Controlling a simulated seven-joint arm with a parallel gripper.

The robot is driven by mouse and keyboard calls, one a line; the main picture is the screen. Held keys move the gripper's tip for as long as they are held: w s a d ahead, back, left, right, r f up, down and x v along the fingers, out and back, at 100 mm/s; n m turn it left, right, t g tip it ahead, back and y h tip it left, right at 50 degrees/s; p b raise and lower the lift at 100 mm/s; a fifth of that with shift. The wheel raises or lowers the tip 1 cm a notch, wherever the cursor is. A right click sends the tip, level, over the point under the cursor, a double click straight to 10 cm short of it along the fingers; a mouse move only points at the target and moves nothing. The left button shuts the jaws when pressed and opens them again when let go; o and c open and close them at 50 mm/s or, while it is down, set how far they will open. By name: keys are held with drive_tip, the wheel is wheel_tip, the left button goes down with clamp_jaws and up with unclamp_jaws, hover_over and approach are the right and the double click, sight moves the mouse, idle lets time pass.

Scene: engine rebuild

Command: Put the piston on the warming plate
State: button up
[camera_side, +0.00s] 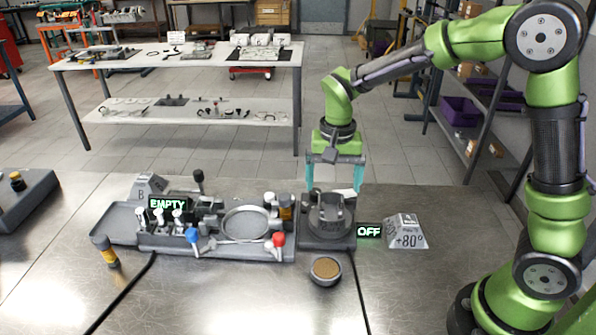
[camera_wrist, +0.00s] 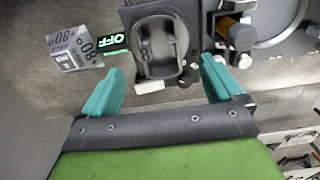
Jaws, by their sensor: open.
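The piston (camera_side: 331,212) is a grey metal cup-like part. It appears to sit on the dark warming plate (camera_side: 326,243), beside the green OFF display. In the wrist view, the piston (camera_wrist: 160,50) shows its hollow inside and lies ahead of and between the fingers. My gripper (camera_side: 334,186) is open, with its teal fingers pointing down just above the piston. The fingers also show spread apart in the wrist view (camera_wrist: 161,68), with nothing held between them. I cannot tell whether either finger touches the piston.
A +80° sign (camera_side: 405,232) stands right of the plate. The front table is mostly clear.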

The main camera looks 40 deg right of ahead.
drive_tip(key=s+r+n+t+y, duration=0.1)
drive_tip(key=s+r+n+t, duration=0.15)
drive_tip(key=s+r, duration=0.6)
drive_tip(key=s+r+n+t+y, duration=0.1)
drive_tip(key=s+r+n+t, duration=0.1)
drive_tip(key=s, duration=0.5)
drive_tip(key=r+t, duration=0.1)
drive_tip(key=t, duration=0.1)
drive_tip(key=shift+t, duration=0.35)
drive_tip(key=shift+r+n, duration=0.15)
drive_tip(key=shift+n, duration=0.1)
drive_tip(key=shift+c, duration=0.2)
